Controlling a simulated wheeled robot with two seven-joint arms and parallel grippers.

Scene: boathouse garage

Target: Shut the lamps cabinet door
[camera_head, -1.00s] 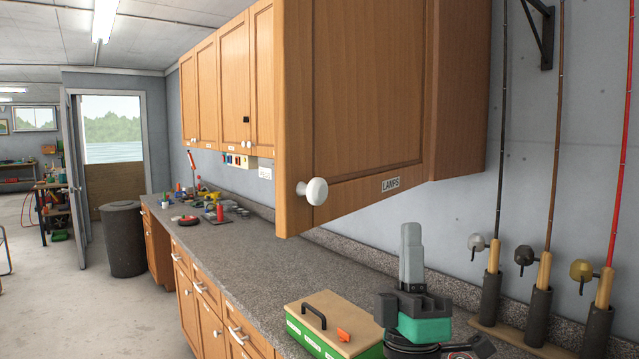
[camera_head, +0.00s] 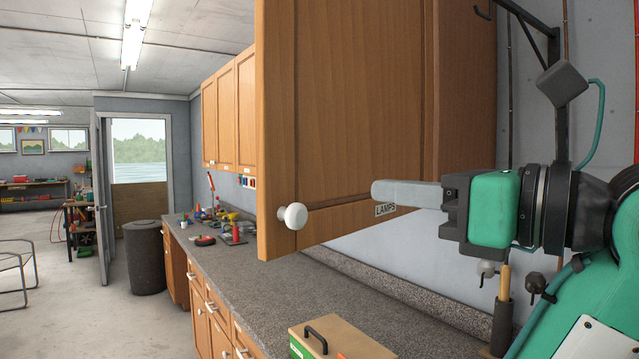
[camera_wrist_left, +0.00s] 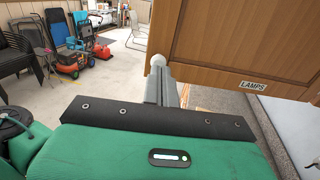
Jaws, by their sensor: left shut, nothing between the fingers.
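The lamps cabinet door (camera_head: 350,110) stands open, sticking out from the wall cabinets, with its outer face towards me. Its white round knob (camera_head: 292,216) is near the lower left corner. The LAMPS label (camera_head: 385,210) is on the bottom rail, partly covered by my fingers. My left gripper (camera_head: 378,190) is shut and empty, its fingers pointing left in front of the door's lower part, right of the knob. In the left wrist view the fingers (camera_wrist_left: 160,88) reach towards the door's knob edge, with the knob (camera_wrist_left: 157,60) just beyond. I cannot tell whether they touch the door. My right gripper is not in view.
More wall cabinets (camera_head: 230,110) hang behind the door. Fishing rods stand at the right. The floor (camera_head: 80,315) at left is mostly clear.

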